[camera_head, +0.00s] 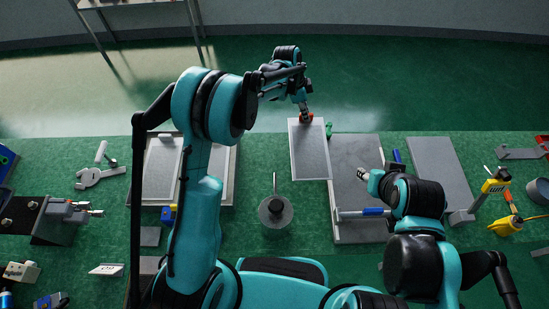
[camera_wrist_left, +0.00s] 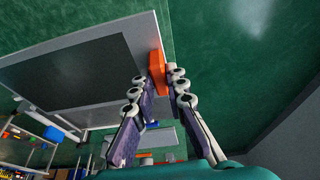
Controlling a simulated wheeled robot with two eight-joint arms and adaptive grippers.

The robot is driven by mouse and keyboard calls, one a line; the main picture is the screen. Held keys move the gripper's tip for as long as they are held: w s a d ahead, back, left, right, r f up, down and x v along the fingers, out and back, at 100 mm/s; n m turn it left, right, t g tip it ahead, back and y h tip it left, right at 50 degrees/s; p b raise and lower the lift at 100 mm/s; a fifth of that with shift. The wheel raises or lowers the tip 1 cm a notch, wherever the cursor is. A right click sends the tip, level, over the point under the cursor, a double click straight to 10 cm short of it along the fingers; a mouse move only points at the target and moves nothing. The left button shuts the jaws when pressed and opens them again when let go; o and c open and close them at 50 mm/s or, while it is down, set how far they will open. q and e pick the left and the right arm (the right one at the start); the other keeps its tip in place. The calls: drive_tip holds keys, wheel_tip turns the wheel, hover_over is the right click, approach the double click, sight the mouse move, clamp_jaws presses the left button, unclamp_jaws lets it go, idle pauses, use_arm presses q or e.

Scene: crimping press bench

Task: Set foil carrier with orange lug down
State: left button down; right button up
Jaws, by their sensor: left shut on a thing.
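The foil carrier (camera_head: 309,155) is a flat grey panel with a light rim, reaching over the far edge of the bench. Its orange lug (camera_head: 307,118) is at its far end. My left gripper (camera_head: 305,112) is shut on the lug. In the left wrist view, the fingers (camera_wrist_left: 165,92) stand on either side of the orange lug (camera_wrist_left: 157,72), and the carrier (camera_wrist_left: 75,75) extends to the left. The gap under the carrier cannot be judged. My right gripper (camera_head: 366,179) is over the grey plate to the right, its jaws unclear.
A grey plate (camera_head: 350,222) with a blue-handled tool (camera_head: 362,212) lies right of the carrier. A framed tray (camera_head: 228,185) is at left, partly behind my left arm. A round weight (camera_head: 275,212) with an upright stem stands between. Another grey plate (camera_head: 437,165) lies further right.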

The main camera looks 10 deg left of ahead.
use_arm(q)
drive_tip(key=s+a+f+b, duration=0.1)
drive_tip(key=a+f, duration=0.1)
drive_tip(key=a, duration=0.1)
drive_tip(key=s+a+f+b, duration=0.1)
drive_tip(key=a+f, duration=0.1)
drive_tip(key=a, duration=0.2)
drive_tip(key=s+a+f+b, duration=0.1)
drive_tip(key=a+f, duration=0.2)
drive_tip(key=a, duration=0.1)
wheel_tip(320, 180, down, 4)
drive_tip(key=shift+b, duration=0.9)
drive_tip(key=shift+r, duration=0.1)
drive_tip(key=c, duration=1.6)
unclamp_jaws()
drive_tip(key=shift+o, duration=0.3)
